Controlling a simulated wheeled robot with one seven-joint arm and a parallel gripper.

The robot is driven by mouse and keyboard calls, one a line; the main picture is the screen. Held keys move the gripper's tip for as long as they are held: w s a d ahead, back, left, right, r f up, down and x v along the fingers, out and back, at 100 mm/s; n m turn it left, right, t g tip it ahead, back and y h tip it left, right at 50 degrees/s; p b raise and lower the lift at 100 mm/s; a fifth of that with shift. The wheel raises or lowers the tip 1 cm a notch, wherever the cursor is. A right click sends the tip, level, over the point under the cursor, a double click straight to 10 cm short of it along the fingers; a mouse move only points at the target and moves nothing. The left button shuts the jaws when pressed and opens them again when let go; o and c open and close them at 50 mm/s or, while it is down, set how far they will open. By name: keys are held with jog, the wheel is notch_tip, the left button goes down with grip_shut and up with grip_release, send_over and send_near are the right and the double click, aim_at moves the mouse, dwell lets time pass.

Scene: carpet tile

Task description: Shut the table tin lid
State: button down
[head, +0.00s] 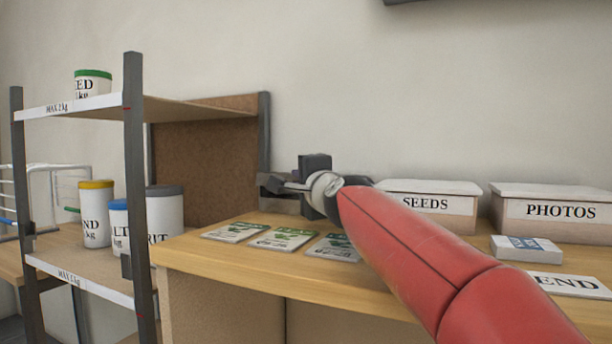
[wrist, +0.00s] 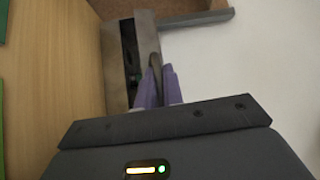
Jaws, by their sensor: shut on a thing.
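The table tin (head: 280,206) is a small grey metal box at the back left of the wooden table, partly hidden by my gripper (head: 272,183). In the wrist view the tin (wrist: 116,70) shows on its side in the picture, with a dark gap into its inside. Its lid (wrist: 146,36) is a grey metal plate along the right of that gap, standing partly open. My gripper's purple fingers (wrist: 157,84) are shut on the lid's edge. The exact contact is small and hard to make out.
Seed packets (head: 283,239) lie on the table (head: 240,264) in front of the tin. A SEEDS box (head: 450,215), a PHOTOS box (head: 560,230) and a small white box (head: 527,248) are on the right. A shelf rack (head: 135,170) with tubs stands on the left.

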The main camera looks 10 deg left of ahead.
jog(key=shift+f, duration=0.1)
jog(key=c, duration=1.5)
grip_release()
jog(key=shift+b+v, duration=1.65)
jog(key=shift+v, duration=2.25)
jog(key=shift+c, duration=0.3)
